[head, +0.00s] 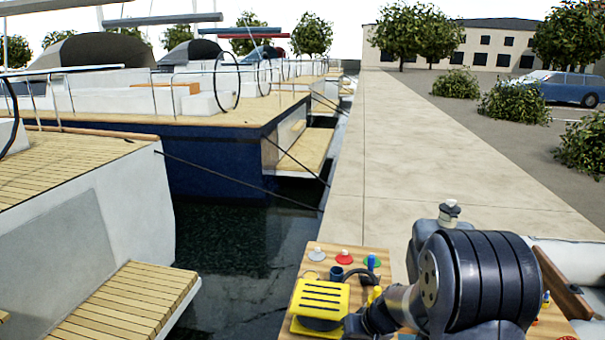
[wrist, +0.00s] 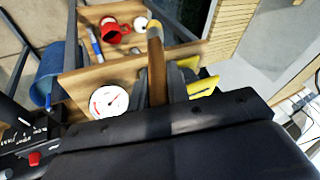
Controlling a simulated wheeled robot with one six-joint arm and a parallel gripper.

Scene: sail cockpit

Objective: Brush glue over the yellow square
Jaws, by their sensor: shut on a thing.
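In the wrist view my gripper (wrist: 160,88) is shut on a slim brown-handled tool (wrist: 156,70), which looks like the brush. Its broader, pale end points toward the top of the picture, over the wooden table (wrist: 75,88). A yellow patch (wrist: 203,87) shows just right of the fingers, partly hidden by them and by the dark housing; I cannot tell whether it is the yellow square. The fingertips and any glue are not clear there.
A round white dial (wrist: 108,101) sits left of the gripper. A red mug (wrist: 112,30) and a blue marker (wrist: 95,45) lie farther off. A blue bucket (wrist: 48,75) stands beyond the table edge. Small coloured items crowd the table, including a red-topped one (head: 343,256).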

